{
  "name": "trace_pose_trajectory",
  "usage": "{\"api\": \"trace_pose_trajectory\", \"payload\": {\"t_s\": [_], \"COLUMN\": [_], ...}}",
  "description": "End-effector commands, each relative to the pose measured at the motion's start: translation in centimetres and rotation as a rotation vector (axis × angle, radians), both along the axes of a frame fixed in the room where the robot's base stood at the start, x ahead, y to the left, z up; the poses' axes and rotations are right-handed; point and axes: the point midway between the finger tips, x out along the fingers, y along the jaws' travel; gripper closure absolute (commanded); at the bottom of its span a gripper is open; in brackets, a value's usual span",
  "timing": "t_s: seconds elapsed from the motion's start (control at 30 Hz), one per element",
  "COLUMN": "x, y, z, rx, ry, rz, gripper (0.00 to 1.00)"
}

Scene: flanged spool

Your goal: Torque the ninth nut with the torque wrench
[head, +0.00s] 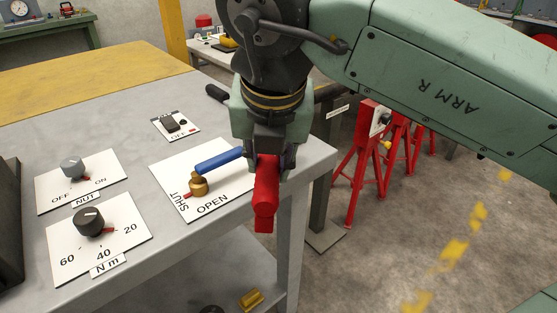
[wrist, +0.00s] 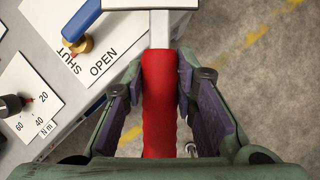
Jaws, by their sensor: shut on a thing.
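My gripper (head: 268,165) is shut on the red handle of the torque wrench (head: 265,195), beyond the right edge of the grey bench. In the wrist view the red handle (wrist: 160,105) lies between the two purple-padded fingers (wrist: 160,95). A pale metal shaft runs from it to a light block at the top edge; the working end is not clear. No nut or flanged spool can be made out in either view.
The grey bench (head: 110,115) carries a NUT knob (head: 73,167), an N m dial (head: 89,221), a blue-levered valve (head: 198,183) near my gripper and a small switch (head: 170,124). Red stands (head: 365,165) are behind at right. Floor at right is open.

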Motion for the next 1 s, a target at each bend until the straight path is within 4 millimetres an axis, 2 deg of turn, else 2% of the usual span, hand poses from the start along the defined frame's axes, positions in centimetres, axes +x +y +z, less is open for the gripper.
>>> {"api": "trace_pose_trajectory", "payload": {"t_s": [0.03,0.2,0.57,1.0], "x": [0.2,0.3,0.3,-0.1], "y": [1.5,3.1,3.2,-1.3], "z": [0.0,0.1,0.0,0.3], "rx": [-0.082,-0.080,-0.079,-0.076], "ry": [-0.002,0.005,0.008,-0.011], "rz": [-0.026,-0.100,-0.127,0.082], "gripper": [1.00,1.00,1.00,1.00]}}
